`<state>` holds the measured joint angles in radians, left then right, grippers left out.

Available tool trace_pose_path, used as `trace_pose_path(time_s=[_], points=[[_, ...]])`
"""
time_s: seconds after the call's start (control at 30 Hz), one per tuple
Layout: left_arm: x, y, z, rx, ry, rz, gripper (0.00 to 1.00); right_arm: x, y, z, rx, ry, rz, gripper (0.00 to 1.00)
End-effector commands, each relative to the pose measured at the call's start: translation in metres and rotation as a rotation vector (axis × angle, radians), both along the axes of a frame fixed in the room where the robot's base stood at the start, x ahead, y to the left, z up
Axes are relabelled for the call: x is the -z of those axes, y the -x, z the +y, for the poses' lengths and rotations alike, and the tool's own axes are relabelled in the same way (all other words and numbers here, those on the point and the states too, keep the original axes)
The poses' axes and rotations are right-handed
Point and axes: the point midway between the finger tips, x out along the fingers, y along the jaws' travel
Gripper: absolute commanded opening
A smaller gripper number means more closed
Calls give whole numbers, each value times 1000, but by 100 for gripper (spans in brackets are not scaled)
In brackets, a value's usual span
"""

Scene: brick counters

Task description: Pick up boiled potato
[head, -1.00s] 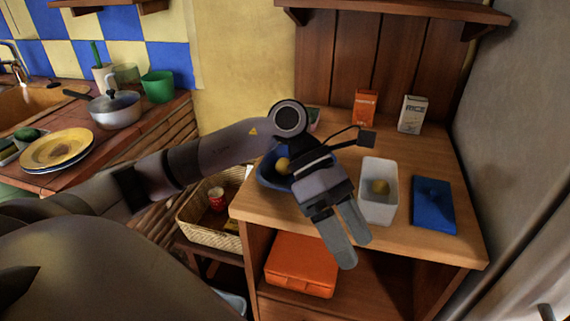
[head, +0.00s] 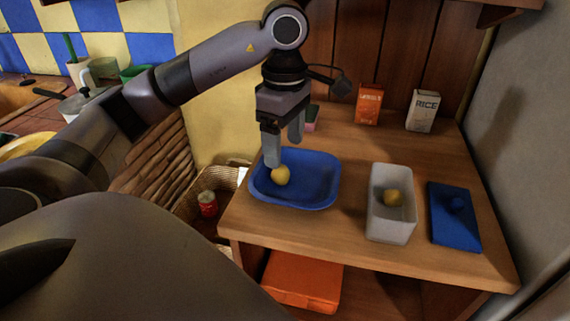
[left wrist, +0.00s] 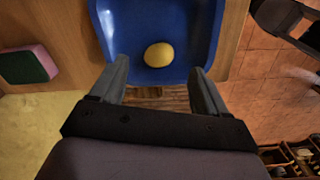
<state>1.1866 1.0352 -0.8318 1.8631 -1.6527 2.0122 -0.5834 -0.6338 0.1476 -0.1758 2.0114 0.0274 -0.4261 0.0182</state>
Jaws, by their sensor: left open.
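A yellow boiled potato (head: 281,175) lies in a blue tray (head: 318,188) on the wooden counter, near the tray's left side. A second yellow potato-like piece (head: 393,197) lies in a white container (head: 378,226) to the right. My left gripper (head: 283,152) points down above the blue tray, open and empty, just above and behind the potato. In the left wrist view the potato (left wrist: 158,55) shows in the blue tray (left wrist: 190,22), ahead of and between the two open fingers (left wrist: 158,75). My right gripper is not in view.
A blue lid (head: 453,222) lies right of the white container. An orange carton (head: 368,104) and a rice box (head: 422,111) stand at the back. A sponge (left wrist: 28,65) lies near the tray. Bare counter lies behind the white container.

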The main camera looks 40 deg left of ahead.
Motion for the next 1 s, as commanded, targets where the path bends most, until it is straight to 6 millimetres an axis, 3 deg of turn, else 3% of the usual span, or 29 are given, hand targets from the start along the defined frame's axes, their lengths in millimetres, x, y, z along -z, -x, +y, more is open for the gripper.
trace_pose_path(time_s=[0.23,0.53,0.87,0.93,1.0], points=[[23,1,2,2,3,2,75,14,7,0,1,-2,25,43],[57,1,8,3,2,3,75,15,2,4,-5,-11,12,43],[62,1,8,2,3,-1,75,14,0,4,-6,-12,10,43],[62,1,8,2,3,-1,59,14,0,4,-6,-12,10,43],[62,1,8,2,3,-1,36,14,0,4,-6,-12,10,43]])
